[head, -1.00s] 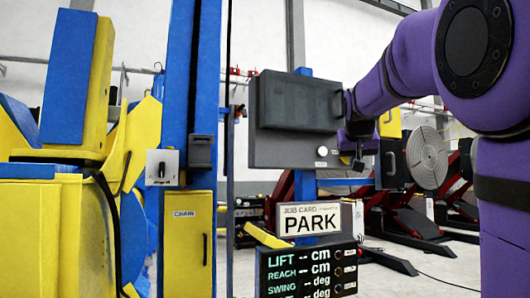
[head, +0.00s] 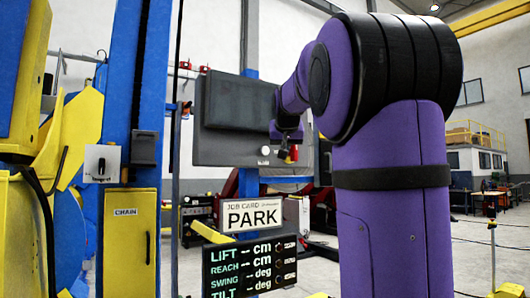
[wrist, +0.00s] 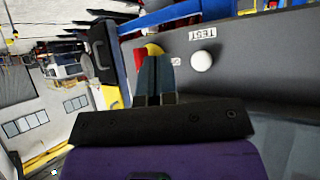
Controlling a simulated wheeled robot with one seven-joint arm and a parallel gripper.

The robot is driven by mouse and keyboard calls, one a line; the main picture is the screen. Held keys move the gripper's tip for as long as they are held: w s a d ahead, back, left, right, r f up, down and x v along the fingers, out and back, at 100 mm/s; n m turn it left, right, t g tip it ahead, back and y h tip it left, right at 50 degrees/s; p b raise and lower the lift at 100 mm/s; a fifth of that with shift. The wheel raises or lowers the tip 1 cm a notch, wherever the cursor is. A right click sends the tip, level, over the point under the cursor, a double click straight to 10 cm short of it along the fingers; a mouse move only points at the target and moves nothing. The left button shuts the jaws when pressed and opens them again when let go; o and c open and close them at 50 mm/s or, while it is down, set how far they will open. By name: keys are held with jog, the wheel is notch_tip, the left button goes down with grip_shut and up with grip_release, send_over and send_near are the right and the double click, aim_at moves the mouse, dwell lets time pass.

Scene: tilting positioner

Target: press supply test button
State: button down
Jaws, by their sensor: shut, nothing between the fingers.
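The test button is a round white button (head: 265,150) low on the front of a dark grey supply box (head: 222,148). In the wrist view the white button (wrist: 201,61) stands next to a "TEST" label (wrist: 202,33) that appears upside down. My gripper (head: 284,152) is just right of the button in the head view. In the wrist view its two fingertips (wrist: 155,58) are together and empty, to the left of the button and apart from it in the picture. The depth gap to the panel cannot be told.
A red and yellow part (head: 292,153) sits close by my gripper, also showing red in the wrist view (wrist: 139,58). Below the box are a "PARK" card (head: 252,214) and a readout display (head: 250,266). A blue post and yellow chain cabinet (head: 131,240) stand left.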

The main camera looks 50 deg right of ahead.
aim_at(269, 150)
jog(key=shift+w+d, duration=0.35)
jog(key=shift+w, duration=0.9)
jog(key=shift+w+d, duration=0.3)
jog(key=shift+w, duration=0.95)
jog(key=shift+w+d, duration=0.35)
jog(key=shift+w, duration=0.9)
jog(key=shift+w, duration=0.15)
jog(key=shift+w, duration=0.25)
jog(key=shift+w+d, duration=0.15)
jog(key=shift+w, duration=0.1)
jog(key=shift+w+r, duration=0.25)
jog(key=shift+r, duration=0.05)
dwell(0.6)
jog(key=shift+s+f, duration=0.1)
jog(key=shift+s, duration=0.1)
jog(key=shift+s+a, duration=0.25)
jog(key=shift+s, duration=0.05)
jog(key=shift+d+f, duration=0.1)
jog(key=shift+f, duration=0.05)
